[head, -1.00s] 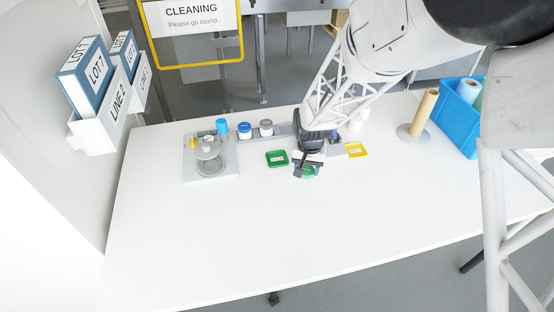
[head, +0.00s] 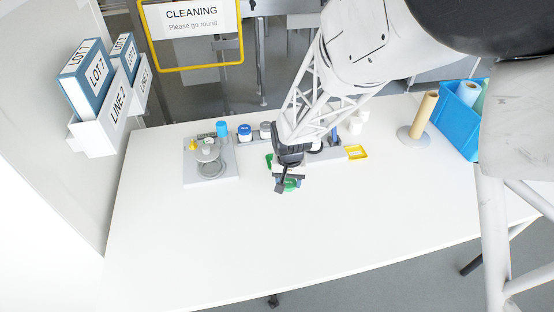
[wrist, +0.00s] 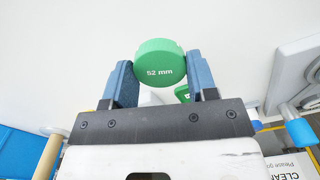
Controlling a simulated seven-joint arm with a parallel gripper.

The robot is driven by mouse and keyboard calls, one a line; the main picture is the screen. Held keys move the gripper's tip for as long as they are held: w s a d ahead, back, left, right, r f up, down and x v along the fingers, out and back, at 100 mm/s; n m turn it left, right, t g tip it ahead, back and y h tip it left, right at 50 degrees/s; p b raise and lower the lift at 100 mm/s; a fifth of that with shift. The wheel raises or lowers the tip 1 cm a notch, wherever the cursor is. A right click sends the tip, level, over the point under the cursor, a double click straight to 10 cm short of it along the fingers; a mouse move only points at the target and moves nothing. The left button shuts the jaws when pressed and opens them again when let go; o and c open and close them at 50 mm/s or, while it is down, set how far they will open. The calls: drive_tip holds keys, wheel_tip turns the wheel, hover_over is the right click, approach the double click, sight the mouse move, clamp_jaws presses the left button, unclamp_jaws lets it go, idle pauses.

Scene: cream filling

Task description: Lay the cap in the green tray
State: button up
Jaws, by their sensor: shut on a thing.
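A green cap marked "52 mm" (wrist: 160,62) is held between the two blue fingertips of my gripper (wrist: 161,75) in the wrist view. In the head view the cap (head: 291,185) shows just below my gripper (head: 287,180), over the white table. The green tray (head: 269,160) is behind and to the left of my gripper, mostly hidden by it. A small bit of green, likely the tray, shows behind the right finger in the wrist view (wrist: 183,93).
A yellow tray (head: 365,152) lies to the right. A grey device (head: 211,181) stands at the left, with several lidded jars, one with a blue lid (head: 244,131), along the back. A roll stand (head: 413,143) and blue bin (head: 463,133) are at the right. The front table is clear.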

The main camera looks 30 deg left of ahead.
drive_tip(key=w+a, duration=0.3)
drive_tip(key=w+a+f, duration=0.1)
drive_tip(key=w+a, duration=0.7)
drive_tip(key=shift+a+f, duration=0.1)
drive_tip(key=shift+f, duration=0.1)
idle(0.4)
drive_tip(key=shift+f, duration=1.8)
drive_tip(key=shift+f, duration=0.15)
drive_tip(key=shift+f, duration=0.1)
drive_tip(key=shift+s+d+f, duration=0.1)
drive_tip(key=shift+d+f, duration=0.1)
drive_tip(key=shift+f, duration=0.5)
drive_tip(key=o, duration=0.9)
drive_tip(key=shift+f, duration=0.1)
drive_tip(key=shift+o, duration=0.4)
wheel_tip(320, 180, up, 14)
drive_tip(key=shift+a, duration=0.15)
